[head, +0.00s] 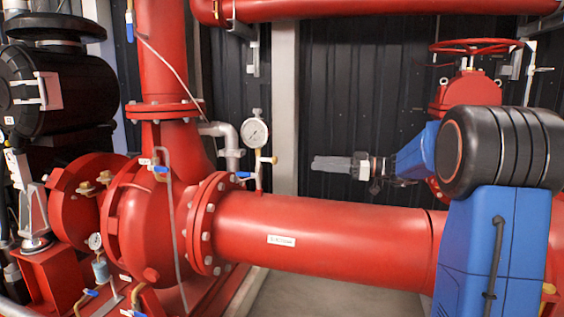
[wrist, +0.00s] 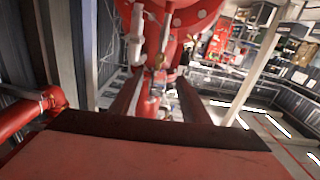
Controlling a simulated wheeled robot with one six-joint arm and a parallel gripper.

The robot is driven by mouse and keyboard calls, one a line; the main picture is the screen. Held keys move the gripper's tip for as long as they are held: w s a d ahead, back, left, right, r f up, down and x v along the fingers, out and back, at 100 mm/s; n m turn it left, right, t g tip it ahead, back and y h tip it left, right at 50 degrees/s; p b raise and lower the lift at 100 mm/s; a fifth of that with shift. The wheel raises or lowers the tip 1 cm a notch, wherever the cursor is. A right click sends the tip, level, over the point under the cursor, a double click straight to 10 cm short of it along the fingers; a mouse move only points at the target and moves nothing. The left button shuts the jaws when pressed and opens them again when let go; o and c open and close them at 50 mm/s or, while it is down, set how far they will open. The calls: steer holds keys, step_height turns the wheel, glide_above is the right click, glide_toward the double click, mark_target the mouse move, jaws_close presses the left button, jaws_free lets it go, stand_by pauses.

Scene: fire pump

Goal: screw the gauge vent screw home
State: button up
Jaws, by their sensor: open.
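The round white-faced pressure gauge (head: 255,132) stands upright above the red discharge pipe, on a thin riser with a blue-handled valve (head: 245,175). A small fitting (head: 266,160) projects to the right from the riser just below the gauge. The vent screw itself is too small to make out surely; it may be at this fitting's right end. My gripper (head: 316,164) is level with the fitting, pointing left, with a clear gap to it. In the wrist view my gripper (wrist: 157,88) shows two dark fingers spread apart, with blurred brass and red pipework beyond them.
The thick red pipe (head: 320,235) runs horizontally below my gripper. A grey post (head: 285,100) stands behind. A red handwheel valve (head: 470,90) is at the right behind my arm. A grey elbow pipe (head: 225,135) lies left of the gauge. Open air surrounds my gripper.

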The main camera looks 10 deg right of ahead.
mark_target(277, 160)
steer(key=x, duration=1.4)
steer(key=shift+c, duration=0.3)
steer(key=c, duration=1)
